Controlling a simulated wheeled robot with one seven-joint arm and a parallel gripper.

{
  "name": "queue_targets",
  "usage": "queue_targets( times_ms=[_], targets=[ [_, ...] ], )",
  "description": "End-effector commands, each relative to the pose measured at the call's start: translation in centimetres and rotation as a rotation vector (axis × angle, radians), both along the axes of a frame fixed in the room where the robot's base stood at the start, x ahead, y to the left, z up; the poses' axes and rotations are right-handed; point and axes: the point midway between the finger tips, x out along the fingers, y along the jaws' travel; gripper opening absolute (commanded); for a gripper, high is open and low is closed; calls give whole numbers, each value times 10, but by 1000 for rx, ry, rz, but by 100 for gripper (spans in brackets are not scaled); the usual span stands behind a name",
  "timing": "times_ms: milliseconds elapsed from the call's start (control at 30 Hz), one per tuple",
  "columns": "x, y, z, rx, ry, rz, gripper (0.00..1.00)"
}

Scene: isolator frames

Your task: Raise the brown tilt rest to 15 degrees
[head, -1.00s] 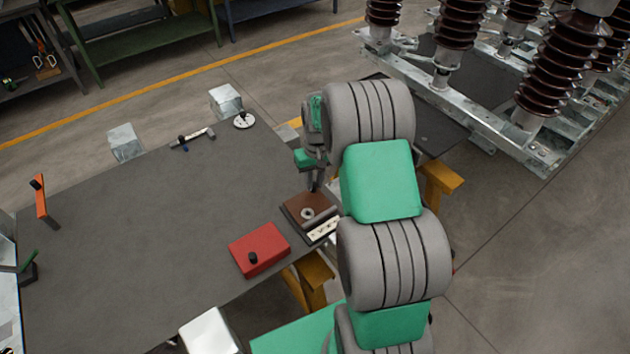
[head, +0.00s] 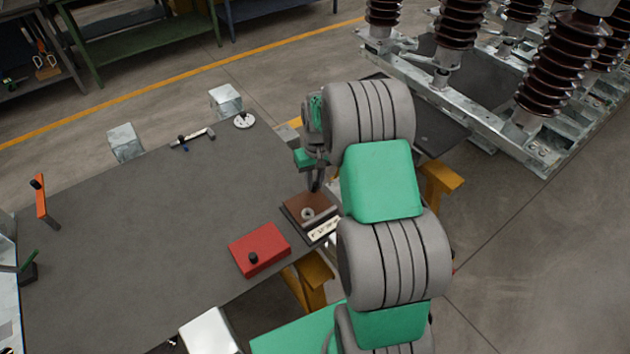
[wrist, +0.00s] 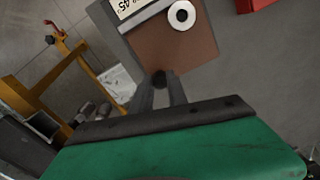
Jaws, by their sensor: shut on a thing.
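The brown tilt rest (head: 307,204) sits at the right edge of the grey table, with a pale ring-shaped part on its face and a white scale strip along its near side. In the wrist view its brown plate (wrist: 185,50) fills the upper middle, and part of the scale with "45" shows at the top. My gripper (wrist: 160,84) is shut on a small dark knob (wrist: 159,77) at the edge of the plate. The plate's exact angle cannot be read.
A red block (head: 270,243) with a black knob lies close to the rest. A round white disc (head: 244,121) and a small tool (head: 192,139) lie at the table's far edge. The middle of the table (head: 140,220) is clear. Orange supports (head: 312,283) stand below the edge.

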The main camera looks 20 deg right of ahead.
Motion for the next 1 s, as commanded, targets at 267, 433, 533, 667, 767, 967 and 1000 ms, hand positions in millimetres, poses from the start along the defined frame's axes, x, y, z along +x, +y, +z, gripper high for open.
queue_targets(
  times_ms=[267, 433, 533, 667, 767, 967, 1000],
  targets=[
    [1, -1, 2, -2, -4, -2, 0],
    [1, -1, 2, -2, -5, -2, 0],
    [2, -1, 2, -2, -5, -2, 0],
    [2, -1, 2, -2, -5, -2, 0],
    [2, -1, 2, -2, -5, -2, 0],
    [2, -1, 2, -2, -5, -2, 26],
    [1, -1, 2, -2, -4, -1, 29]
  ],
)
